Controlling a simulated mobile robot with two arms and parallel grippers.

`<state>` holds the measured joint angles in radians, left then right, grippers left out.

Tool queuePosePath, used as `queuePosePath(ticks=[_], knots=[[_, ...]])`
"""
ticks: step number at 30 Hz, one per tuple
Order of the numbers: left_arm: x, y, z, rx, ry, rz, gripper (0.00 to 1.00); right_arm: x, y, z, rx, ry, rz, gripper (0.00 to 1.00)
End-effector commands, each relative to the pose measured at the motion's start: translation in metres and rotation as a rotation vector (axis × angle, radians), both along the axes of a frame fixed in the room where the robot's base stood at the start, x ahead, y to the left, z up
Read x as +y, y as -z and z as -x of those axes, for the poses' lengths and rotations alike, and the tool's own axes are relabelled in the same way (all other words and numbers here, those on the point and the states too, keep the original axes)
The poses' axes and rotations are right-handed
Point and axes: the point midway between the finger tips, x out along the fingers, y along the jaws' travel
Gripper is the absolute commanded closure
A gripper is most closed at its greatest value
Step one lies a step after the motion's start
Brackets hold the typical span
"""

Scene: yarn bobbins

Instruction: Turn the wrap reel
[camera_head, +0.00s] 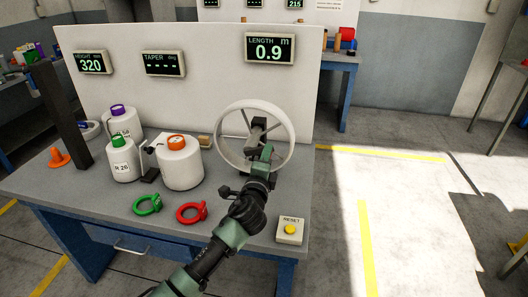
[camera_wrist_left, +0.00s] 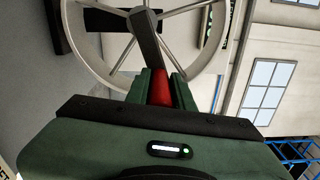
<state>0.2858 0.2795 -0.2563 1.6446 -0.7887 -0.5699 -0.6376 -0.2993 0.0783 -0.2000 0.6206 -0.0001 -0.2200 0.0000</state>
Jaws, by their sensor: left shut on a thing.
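The wrap reel (camera_head: 222,142) is a white ring with spokes and a dark hub, standing upright at the right end of the bench. It also fills the top of the left wrist view (camera_wrist_left: 76,45). A dark crank arm (camera_wrist_left: 146,36) runs from its hub to a red handle (camera_wrist_left: 161,88). My left gripper (camera_head: 265,157) is at the lower front of the reel, its green fingers shut around the red handle. My right gripper is not in view.
White bobbins with purple, green and orange tops (camera_head: 180,168) stand left of the reel. A green ring (camera_head: 147,205) and a red ring (camera_head: 191,213) lie in front. A reset box with a yellow button (camera_head: 290,230) sits at the front right corner.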

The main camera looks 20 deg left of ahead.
Motion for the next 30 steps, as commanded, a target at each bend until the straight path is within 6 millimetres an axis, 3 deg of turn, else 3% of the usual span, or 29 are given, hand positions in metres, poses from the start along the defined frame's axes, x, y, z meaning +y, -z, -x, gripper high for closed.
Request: queuePosePath(ticks=[10,26,27,28,30], knots=[[-0.0023,0.008,-0.0009,0.029,0.0,-0.128,1.0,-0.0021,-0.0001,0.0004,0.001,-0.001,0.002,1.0],[-0.0027,0.0091,-0.001,0.033,0.0,-0.146,1.0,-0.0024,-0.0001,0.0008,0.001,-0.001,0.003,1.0],[-0.0027,0.009,-0.001,0.033,0.0,-0.145,0.66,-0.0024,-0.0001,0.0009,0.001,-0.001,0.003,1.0],[-0.0027,0.009,-0.001,0.033,0.0,-0.145,0.57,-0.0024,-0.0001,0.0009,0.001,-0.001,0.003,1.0],[-0.0027,0.0092,-0.001,0.033,0.0,-0.145,0.55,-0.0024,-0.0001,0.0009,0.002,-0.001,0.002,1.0]])
